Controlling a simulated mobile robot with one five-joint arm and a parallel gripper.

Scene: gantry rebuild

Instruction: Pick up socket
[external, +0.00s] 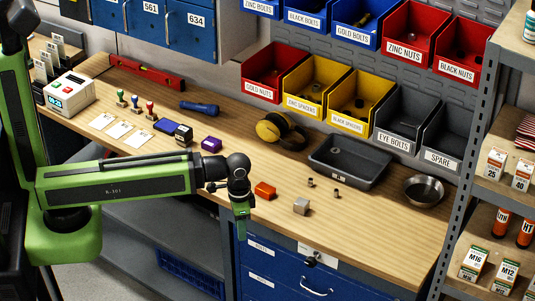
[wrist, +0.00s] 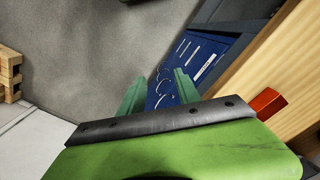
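Two small brownish metal pieces, which look like sockets, stand on the workbench: one (external: 310,182) and another (external: 336,193) slightly nearer the front. I cannot tell which one is meant, and neither can be made out in the wrist view. My gripper (external: 241,238) hangs pointing down near the bench's front edge, to the left of both pieces. In the wrist view my gripper (wrist: 158,85) shows two green fingers spread apart with nothing between them.
An orange block (external: 265,190) and a grey cube (external: 301,206) lie between my gripper and the small pieces. Behind are a grey tray (external: 322,168), a round metal bowl (external: 423,190) and ear defenders (external: 281,132). Blue drawers (wrist: 190,68) lie below the bench edge.

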